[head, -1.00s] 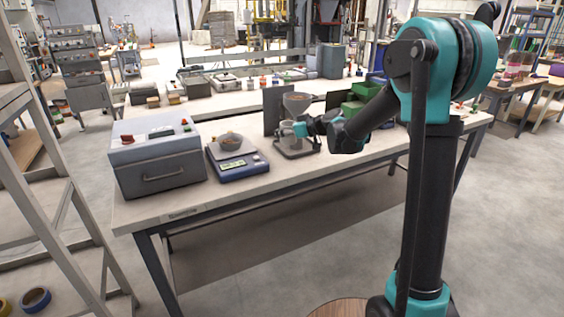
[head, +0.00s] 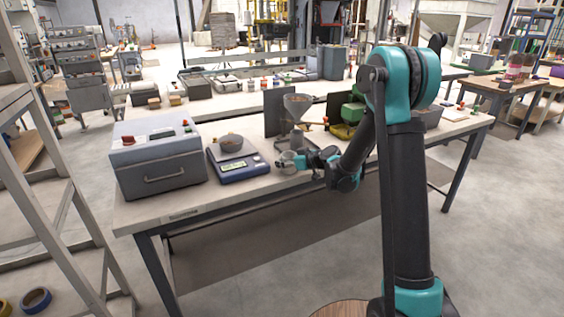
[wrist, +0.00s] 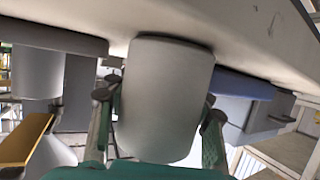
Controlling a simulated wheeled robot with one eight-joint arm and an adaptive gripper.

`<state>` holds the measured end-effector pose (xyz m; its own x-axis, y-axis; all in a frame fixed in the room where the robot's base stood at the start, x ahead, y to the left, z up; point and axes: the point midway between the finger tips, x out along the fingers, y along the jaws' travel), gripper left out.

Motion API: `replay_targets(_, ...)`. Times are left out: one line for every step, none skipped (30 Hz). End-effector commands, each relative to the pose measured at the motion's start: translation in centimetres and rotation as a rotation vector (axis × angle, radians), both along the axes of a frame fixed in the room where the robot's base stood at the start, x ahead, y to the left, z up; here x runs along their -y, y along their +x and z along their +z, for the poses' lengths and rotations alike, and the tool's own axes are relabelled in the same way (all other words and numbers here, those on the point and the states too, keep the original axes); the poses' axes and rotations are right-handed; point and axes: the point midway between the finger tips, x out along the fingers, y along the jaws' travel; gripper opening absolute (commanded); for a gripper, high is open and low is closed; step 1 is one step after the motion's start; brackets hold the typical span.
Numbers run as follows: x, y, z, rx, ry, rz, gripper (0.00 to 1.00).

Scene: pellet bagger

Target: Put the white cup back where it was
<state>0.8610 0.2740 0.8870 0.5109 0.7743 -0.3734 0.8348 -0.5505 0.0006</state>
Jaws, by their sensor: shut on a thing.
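The white cup (head: 287,166) is held by my gripper (head: 291,159) near the table's front edge, between the scale and the pellet hopper (head: 297,106). In the wrist view the pale cup (wrist: 165,95) fills the middle, with a finger of my gripper (wrist: 160,125) on each side. That view appears upside down, with the tabletop (wrist: 240,30) across its top. The cup's contents are hidden.
The front tabletop right of the scale is mostly clear.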

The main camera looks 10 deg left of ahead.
Motion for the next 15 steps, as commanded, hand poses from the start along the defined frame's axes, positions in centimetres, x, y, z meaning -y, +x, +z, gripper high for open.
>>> replay_targets(0.00, 0.00, 0.02, 0.000, 0.000, 0.000, 0.11)
replay_targets(0.00, 0.00, 0.02, 0.000, 0.000, 0.000, 0.11)
replay_targets(-0.01, -0.01, 0.01, 0.000, 0.000, 0.000, 0.11)
replay_targets(-0.01, 0.00, -0.04, 0.000, 0.000, 0.000, 0.11)
replay_targets(-0.01, 0.01, -0.11, 0.000, 0.000, 0.000, 0.11)
replay_targets(-0.01, 0.02, -0.22, 0.000, 0.000, 0.000, 0.11)
replay_targets(0.00, 0.02, -0.21, 0.000, 0.000, 0.000, 0.45)
replay_targets(0.00, 0.01, -0.19, 0.000, 0.000, 0.000, 0.48)
replay_targets(-0.01, 0.01, -0.19, 0.000, 0.000, 0.000, 0.53)
replay_targets(-0.01, 0.01, -0.19, 0.000, 0.000, 0.000, 0.57)
replay_targets(-0.01, 0.01, -0.19, 0.000, 0.000, 0.000, 0.59)
replay_targets(0.00, 0.00, -0.18, 0.000, 0.000, 0.000, 0.59)
replay_targets(0.00, 0.00, -0.18, 0.000, 0.000, 0.000, 0.59)
replay_targets(0.00, 0.00, -0.17, 0.000, 0.000, 0.000, 0.59)
replay_targets(0.00, 0.00, -0.17, 0.000, 0.000, 0.000, 0.59)
